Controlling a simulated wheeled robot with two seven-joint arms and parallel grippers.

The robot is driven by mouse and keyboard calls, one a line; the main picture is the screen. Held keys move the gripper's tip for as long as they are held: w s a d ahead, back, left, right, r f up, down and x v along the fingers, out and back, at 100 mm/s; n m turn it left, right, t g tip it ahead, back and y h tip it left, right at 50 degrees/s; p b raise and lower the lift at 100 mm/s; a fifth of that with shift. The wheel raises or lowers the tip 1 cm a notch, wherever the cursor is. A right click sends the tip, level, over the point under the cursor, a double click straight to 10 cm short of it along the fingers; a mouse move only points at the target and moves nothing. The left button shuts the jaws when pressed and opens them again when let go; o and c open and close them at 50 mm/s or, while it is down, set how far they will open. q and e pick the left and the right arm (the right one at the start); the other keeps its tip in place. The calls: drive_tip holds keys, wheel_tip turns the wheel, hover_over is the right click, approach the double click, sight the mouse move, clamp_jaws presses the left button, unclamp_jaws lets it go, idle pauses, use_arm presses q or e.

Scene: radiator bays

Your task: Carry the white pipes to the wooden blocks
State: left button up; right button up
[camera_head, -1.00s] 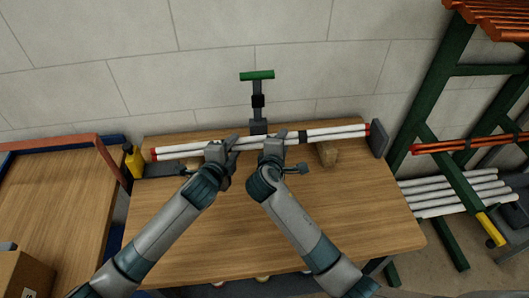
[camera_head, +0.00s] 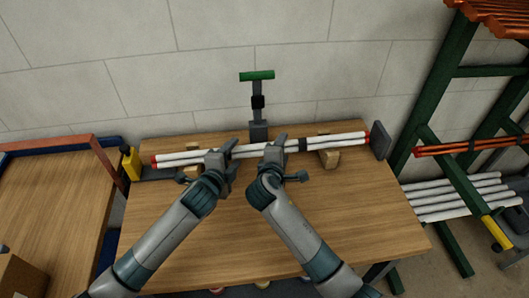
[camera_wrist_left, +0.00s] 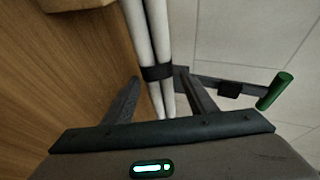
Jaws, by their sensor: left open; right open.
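Two white pipes (camera_head: 255,150) with red ends and black bands lie side by side across the workbench. They cross over a wooden block (camera_head: 329,158) on the right and another wooden block (camera_head: 193,147) on the left, and appear to rest on them. My left gripper (camera_head: 226,160) is open around the pipes left of the middle. In the left wrist view the pipes (camera_wrist_left: 150,40) pass between its spread fingers, with a dark band near the tips. My right gripper (camera_head: 277,150) is open at the pipes right of the middle. Its fingers partly hide the pipes.
A green-topped stand (camera_head: 258,100) rises behind the pipes. A grey upright plate (camera_head: 380,141) stands by their right end, a yellow bottle (camera_head: 132,162) near their left end. A green rack (camera_head: 440,110) holds more pipes at right. The bench front (camera_head: 350,220) is clear.

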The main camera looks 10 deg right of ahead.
use_arm(q)
drive_tip(key=v, duration=1.2)
use_arm(e)
drive_tip(key=shift+s, duration=0.1)
drive_tip(key=v, duration=1.2)
idle(0.5)
